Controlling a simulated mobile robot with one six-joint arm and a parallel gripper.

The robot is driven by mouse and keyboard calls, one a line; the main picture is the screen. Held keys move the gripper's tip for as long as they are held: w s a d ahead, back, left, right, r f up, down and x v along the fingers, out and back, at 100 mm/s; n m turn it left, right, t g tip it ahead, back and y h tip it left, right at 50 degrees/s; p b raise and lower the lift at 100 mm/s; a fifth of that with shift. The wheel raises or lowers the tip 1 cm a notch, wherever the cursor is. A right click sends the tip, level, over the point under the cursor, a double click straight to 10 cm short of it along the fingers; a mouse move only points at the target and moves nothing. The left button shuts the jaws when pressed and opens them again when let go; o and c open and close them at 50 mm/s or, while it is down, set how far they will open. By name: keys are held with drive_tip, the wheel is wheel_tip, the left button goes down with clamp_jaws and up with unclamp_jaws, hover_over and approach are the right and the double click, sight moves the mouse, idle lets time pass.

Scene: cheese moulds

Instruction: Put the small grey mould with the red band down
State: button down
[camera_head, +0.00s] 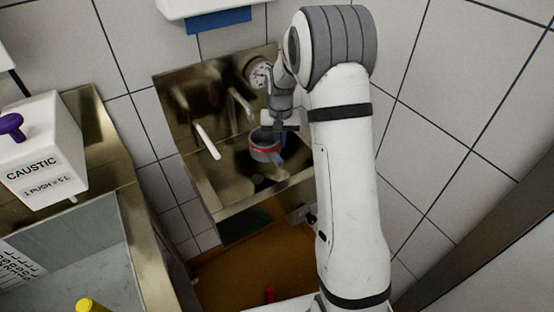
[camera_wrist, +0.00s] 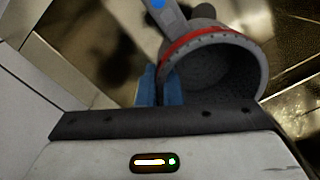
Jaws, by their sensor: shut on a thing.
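The small grey mould with the red band (camera_head: 264,150) is held above the steel basin in the head view. In the wrist view the mould (camera_wrist: 222,72) shows its open, hollow side, with the red band near its rim. My gripper (camera_head: 279,152) is shut on the mould's wall, at its right side in the head view. In the wrist view the blue finger pads of my gripper (camera_wrist: 160,88) pinch the wall at the mould's left edge. The mould's far side is hidden. I see no contact between the mould and the basin, but the gap is unclear.
A white dispenser marked CAUSTIC (camera_head: 40,150) and a steel counter are at the left.

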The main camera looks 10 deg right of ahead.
sight(276, 151)
drive_tip(key=f+b, duration=0.1)
drive_tip(key=f, duration=0.1)
drive_tip(key=a+f, duration=0.1)
drive_tip(key=f, duration=0.1)
drive_tip(key=shift+a+f+b, duration=0.15)
drive_tip(key=shift+b, duration=0.25)
drive_tip(key=shift+s+f+b, duration=0.1)
drive_tip(key=shift+f+b, duration=0.2)
drive_tip(key=shift+f, duration=0.15)
wheel_tip(276, 151, down, 4)
drive_tip(key=shift+r+b, duration=0.15)
drive_tip(key=shift+b, duration=1)
drive_tip(key=shift+r, duration=0.1)
drive_tip(key=c, duration=2)
unclamp_jaws()
drive_tip(key=shift+f, duration=0.2)
drive_tip(key=shift+c, duration=0.2)
drive_tip(key=o, duration=0.5)
drive_tip(key=shift+c, duration=0.2)
drive_tip(key=shift+r, duration=0.1)
